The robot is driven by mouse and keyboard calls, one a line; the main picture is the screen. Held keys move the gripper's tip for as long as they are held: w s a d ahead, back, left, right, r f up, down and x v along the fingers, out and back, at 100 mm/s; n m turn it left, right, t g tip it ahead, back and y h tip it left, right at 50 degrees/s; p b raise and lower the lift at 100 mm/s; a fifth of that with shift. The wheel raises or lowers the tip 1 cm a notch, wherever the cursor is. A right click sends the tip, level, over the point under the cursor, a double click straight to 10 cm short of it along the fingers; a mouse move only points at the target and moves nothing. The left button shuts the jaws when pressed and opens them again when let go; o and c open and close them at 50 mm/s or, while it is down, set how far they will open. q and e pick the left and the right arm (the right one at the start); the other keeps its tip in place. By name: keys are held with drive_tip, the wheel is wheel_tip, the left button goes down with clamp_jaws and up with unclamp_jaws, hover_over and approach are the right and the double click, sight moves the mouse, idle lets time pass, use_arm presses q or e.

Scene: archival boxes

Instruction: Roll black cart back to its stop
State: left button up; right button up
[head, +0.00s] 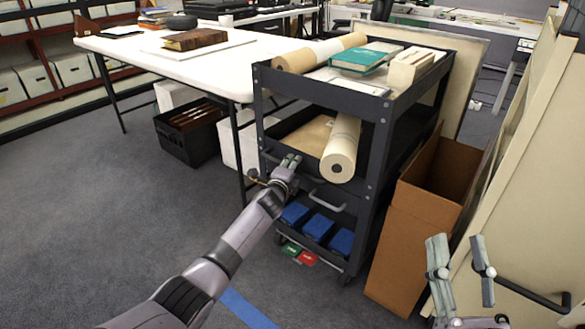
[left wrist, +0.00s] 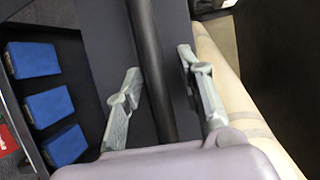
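The black cart (head: 372,175) stands at the centre right in the head view, loaded on its shelves. My left gripper (head: 290,163) is at the cart's near left side, by the middle shelf. In the left wrist view my left gripper (left wrist: 160,90) has its fingers apart, with a dark bar (left wrist: 150,60) running between them; whether they touch it I cannot tell. My right gripper (head: 460,258) is open and empty at the lower right. I cannot pick out a stop for certain.
A cream roll (head: 341,150) sticks out of the middle shelf. Blue boxes (head: 318,228) fill the lower shelf. A tall cardboard box (head: 425,215) stands close right of the cart. A white table (head: 165,50) is behind left. Blue tape (head: 245,308) marks open carpet.

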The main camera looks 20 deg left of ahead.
use_arm(q)
drive_tip(key=shift+s, duration=0.15)
drive_tip(key=s+r, duration=0.2)
drive_tip(key=s, duration=0.9)
drive_tip(key=shift+s, duration=0.25)
